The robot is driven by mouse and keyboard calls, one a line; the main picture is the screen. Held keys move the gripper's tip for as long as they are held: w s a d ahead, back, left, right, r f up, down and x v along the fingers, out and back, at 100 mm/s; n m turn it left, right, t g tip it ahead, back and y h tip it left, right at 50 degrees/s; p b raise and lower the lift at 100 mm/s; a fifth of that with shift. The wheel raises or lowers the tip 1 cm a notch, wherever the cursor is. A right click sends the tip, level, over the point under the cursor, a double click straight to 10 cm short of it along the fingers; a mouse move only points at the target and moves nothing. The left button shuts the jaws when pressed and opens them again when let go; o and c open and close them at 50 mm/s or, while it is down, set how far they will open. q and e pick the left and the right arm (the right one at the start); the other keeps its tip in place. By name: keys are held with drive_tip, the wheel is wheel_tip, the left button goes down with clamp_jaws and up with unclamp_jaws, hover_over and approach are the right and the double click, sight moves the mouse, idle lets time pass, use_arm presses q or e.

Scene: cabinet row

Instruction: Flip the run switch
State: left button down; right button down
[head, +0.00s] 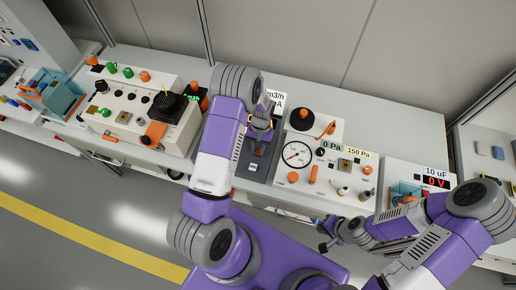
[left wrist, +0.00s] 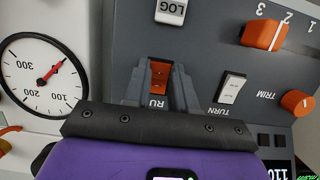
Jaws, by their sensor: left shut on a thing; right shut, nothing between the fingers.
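The run switch (left wrist: 159,74) is a small orange-red rocker on a dark grey panel (left wrist: 205,60), in the middle of the left wrist view. The label beside it is partly covered and reads "RU". My left gripper (left wrist: 160,88) has its two grey fingers on either side of the switch and is shut on it. In the head view my left gripper (head: 258,143) reaches down onto the dark panel, and my arm hides much of that panel. Which way the switch is tipped I cannot tell. My right gripper (head: 327,238) is shut and empty, in front of the bench edge.
Near the switch are a white TURN rocker (left wrist: 231,88), a white LOG button (left wrist: 171,11), an orange TRIM knob (left wrist: 297,102) and an orange selector (left wrist: 263,35). A gauge panel (head: 298,154) stands to the right, a control box (head: 140,107) to the left.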

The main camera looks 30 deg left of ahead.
use_arm(q)
drive_tip(key=c, duration=0.9)
unclamp_jaws()
drive_tip(key=v, duration=0.7)
drive_tip(key=shift+r, duration=0.3)
